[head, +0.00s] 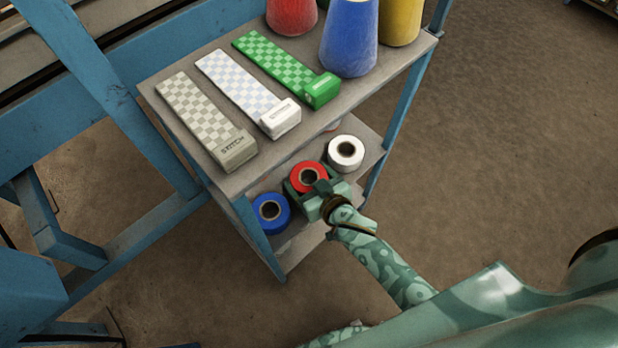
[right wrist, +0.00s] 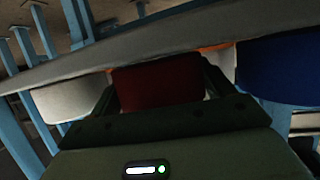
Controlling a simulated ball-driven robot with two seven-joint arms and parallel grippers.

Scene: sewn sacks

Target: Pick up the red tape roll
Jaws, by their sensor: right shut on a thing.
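The red tape roll (head: 297,182) is on the lower shelf of the blue-framed rack, between a blue and a white roll. My right gripper (head: 308,178) reaches in from the front right and is shut on the red roll, one finger on each side. In the right wrist view the red roll (right wrist: 157,87) sits dark between the two fingers of my right gripper (right wrist: 158,90). Whether the roll touches the shelf cannot be told. My left gripper is not in view.
The blue roll (head: 262,222) and the white roll (head: 345,165) stand close on either side. The upper shelf (head: 205,75) overhangs just behind, holding grey, white and green checkered strips (head: 272,62) and red, blue (head: 349,40) and yellow cones. Open floor lies to the right.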

